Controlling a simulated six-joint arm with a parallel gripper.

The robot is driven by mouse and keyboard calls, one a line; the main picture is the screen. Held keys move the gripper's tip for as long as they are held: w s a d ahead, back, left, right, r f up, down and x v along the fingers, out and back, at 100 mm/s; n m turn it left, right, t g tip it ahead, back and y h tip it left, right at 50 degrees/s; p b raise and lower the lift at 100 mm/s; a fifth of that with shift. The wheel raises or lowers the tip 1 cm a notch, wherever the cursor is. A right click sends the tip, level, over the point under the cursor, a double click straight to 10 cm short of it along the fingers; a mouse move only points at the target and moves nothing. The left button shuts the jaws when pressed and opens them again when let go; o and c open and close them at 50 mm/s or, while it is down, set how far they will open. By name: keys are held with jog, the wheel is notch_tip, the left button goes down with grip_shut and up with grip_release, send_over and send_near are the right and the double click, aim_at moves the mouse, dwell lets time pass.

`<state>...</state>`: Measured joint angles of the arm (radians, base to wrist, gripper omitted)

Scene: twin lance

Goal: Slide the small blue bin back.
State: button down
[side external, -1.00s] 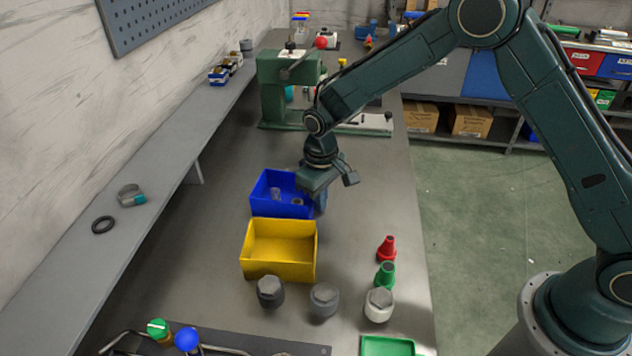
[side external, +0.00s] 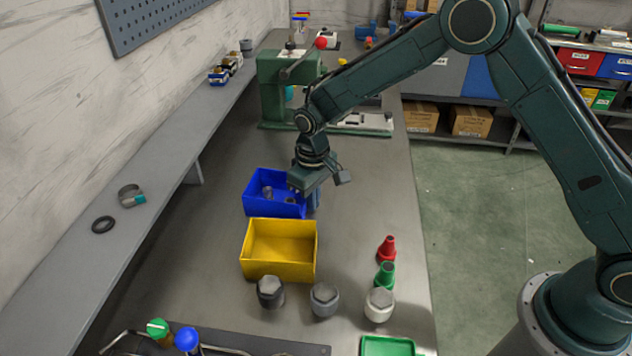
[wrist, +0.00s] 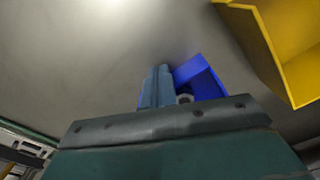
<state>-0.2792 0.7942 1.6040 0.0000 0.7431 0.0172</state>
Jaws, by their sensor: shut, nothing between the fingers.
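The small blue bin (side external: 262,207) stands on the grey bench, just behind the yellow bin, with small grey parts inside. Its corner also shows in the wrist view (wrist: 205,78). My gripper (side external: 313,200) is low at the bin's right side. Its fingers are shut, with nothing held, and they show beside the bin wall in the wrist view (wrist: 155,85). They look to be against the outside of the wall, but the contact itself is partly hidden by the gripper body.
The yellow bin (side external: 246,262) stands close in front, empty. A green press (side external: 275,105) stands farther back. The shelf (side external: 150,222) runs along the left; bare bench lies between it and the blue bin.

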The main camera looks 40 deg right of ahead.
aim_at(290, 200)
jog(key=shift+w+a, duration=0.3)
jog(key=shift+w+a, duration=0.1)
dwell(0.4)
jog(key=shift+w+a, duration=0.6)
jog(key=shift+w, duration=0.05)
dwell(0.5)
jog(key=shift+w+a, duration=0.65)
jog(key=shift+w, duration=0.05)
jog(key=shift+w+a, duration=0.15)
jog(key=shift+w, duration=0.05)
jog(key=shift+w+a, duration=0.5)
jog(key=shift+w, duration=0.05)
jog(key=shift+w+a, duration=0.15)
dwell(0.6)
jog(key=shift+w+a, duration=0.55)
jog(key=shift+w, duration=0.05)
